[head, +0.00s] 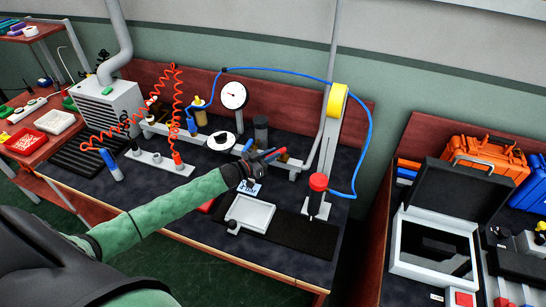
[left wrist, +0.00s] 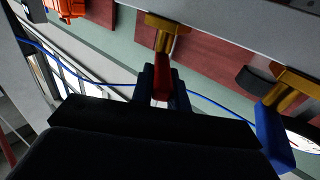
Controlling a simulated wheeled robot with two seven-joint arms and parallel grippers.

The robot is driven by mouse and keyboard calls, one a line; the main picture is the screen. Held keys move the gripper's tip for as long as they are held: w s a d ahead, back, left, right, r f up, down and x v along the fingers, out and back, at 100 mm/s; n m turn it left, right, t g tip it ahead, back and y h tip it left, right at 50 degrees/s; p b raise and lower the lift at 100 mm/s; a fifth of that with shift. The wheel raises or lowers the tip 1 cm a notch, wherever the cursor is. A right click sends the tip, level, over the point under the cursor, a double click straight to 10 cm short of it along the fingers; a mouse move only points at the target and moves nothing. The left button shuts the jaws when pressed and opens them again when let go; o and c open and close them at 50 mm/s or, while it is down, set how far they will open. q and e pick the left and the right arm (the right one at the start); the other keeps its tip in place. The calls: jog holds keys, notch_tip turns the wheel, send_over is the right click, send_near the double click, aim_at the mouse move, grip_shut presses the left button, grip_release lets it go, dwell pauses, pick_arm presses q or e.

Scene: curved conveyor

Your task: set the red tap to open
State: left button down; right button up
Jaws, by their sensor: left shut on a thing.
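The red tap (head: 274,153) is a red lever on a brass valve, on the grey pipe at the back of the bench. In the left wrist view its red lever (left wrist: 162,84) runs from the brass fitting (left wrist: 165,28) down between my fingers. My left gripper (head: 258,160) is shut on this lever, and its fingertips also show in the left wrist view (left wrist: 161,88). The far end of the lever is hidden by the gripper. A blue tap (left wrist: 273,135) on its own brass valve stands beside it, clear of my fingers. My right gripper is not in view.
The grey pipe (head: 218,142) runs along the bench back below a round gauge (head: 233,95). A white tray (head: 250,213) lies below my gripper. Red coiled hoses (head: 176,110) hang at left.

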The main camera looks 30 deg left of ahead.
pick_arm(q)
jog(key=shift+w+a+m+h, duration=0.2)
jog(key=shift+m+h, duration=0.1)
jog(key=shift+h, duration=0.1)
jog(key=shift+s, duration=0.1)
jog(key=shift+g, duration=0.3)
jog(key=c, duration=1.4)
grip_release()
jog(key=shift+o, duration=0.2)
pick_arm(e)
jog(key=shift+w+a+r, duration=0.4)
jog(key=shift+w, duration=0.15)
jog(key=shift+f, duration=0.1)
